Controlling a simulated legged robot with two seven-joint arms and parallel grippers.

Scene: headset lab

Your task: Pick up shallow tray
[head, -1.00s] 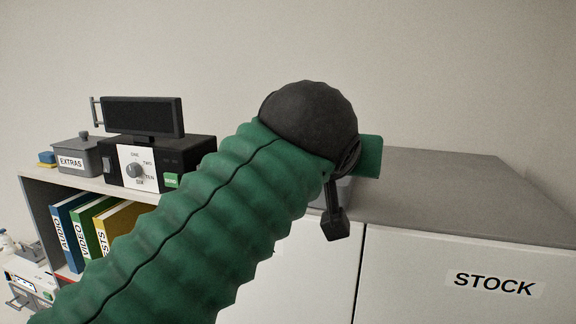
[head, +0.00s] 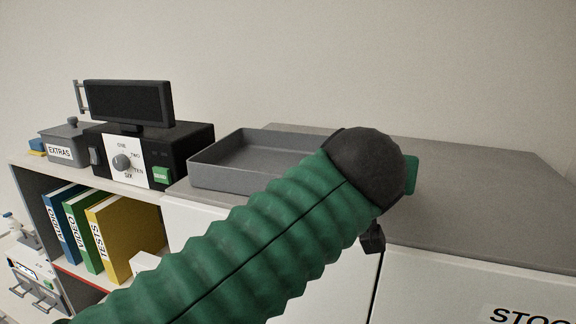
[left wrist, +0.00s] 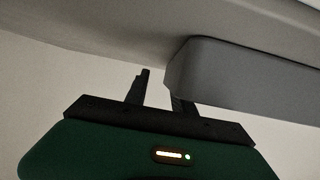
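The shallow tray (head: 220,177) is grey, rectangular and open-topped. It sits on the grey cabinet top, right of the black device, in the head view. My green left arm crosses in front of its right part and hides that end. My left gripper is mostly hidden behind the dark wrist in the head view. In the left wrist view my left gripper (left wrist: 158,90) has its two dark fingers apart, with nothing seen held between them. A grey rounded-corner body, seemingly the tray (left wrist: 245,75), overlaps the right finger; contact cannot be told. My right gripper is not in view.
The black device (head: 190,148) with a dark screen (head: 130,103) stands just left of the tray. Further left is the EXTRAS pot (head: 70,143). Binders (head: 130,240) stand on the shelf below. The cabinet top (head: 480,205) right of my wrist is clear.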

